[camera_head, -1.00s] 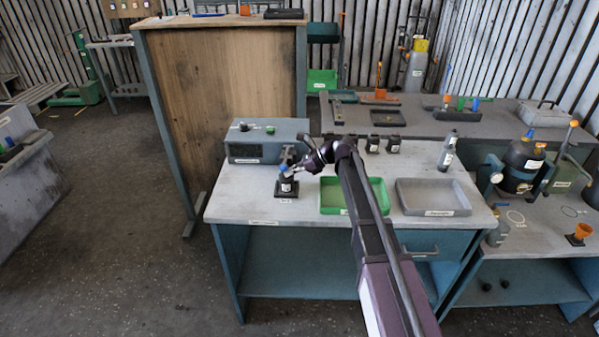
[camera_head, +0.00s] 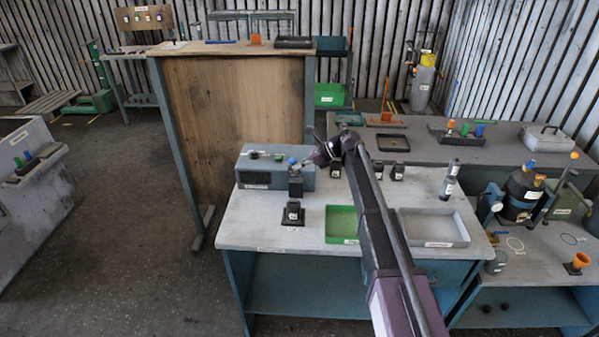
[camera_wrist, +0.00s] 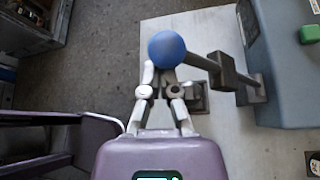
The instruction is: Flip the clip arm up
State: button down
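The clip arm shows in the wrist view as a dark rod (camera_wrist: 200,62) with a blue ball knob (camera_wrist: 167,49) at its end. The rod runs right to a dark bracket beside the blue-grey housing (camera_wrist: 282,75). In the head view the knob (camera_head: 292,161) sits high, near the top of the dark post (camera_head: 295,187). My gripper (camera_wrist: 159,76) has its fingertips close together right at the knob's lower edge. The knob hides part of the right fingertip, so I cannot tell whether they grip it, touch it or stand just short.
A small dark block (camera_head: 292,211) stands on a base plate in front of the housing. A green tray (camera_head: 341,225) and a grey tray (camera_head: 433,228) lie to its right. Dark cubes (camera_head: 397,172) and a bottle (camera_head: 449,178) stand behind the trays. The bench's front left is clear.

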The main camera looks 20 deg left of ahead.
jog(key=w+r+p, duration=0.1)
jog(key=w, duration=0.1)
jog(key=w+a+r+p, duration=0.1)
jog(key=w, duration=0.1)
jog(key=w+r+p, duration=0.1)
jog(key=w+r, duration=0.1)
jog(key=shift+a, duration=0.15)
jog(key=w+a+r+p, duration=0.1)
jog(key=w, duration=0.6)
jog(key=shift+w+a+r+p, duration=0.15)
jog(key=shift+a+r+p, duration=0.1)
jog(key=shift+r+p, duration=0.15)
jog(key=shift+w, duration=0.15)
jog(key=s+d+f, duration=0.1)
jog(key=s+d, duration=0.1)
jog(key=s, duration=0.3)
jog(key=w+d, duration=0.6)
jog(key=d, duration=0.1)
jog(key=shift+w+d+r+h, duration=0.2)
jog(key=shift+w+r+h, duration=0.1)
jog(key=shift+r, duration=0.1)
jog(key=shift+s, duration=0.1)
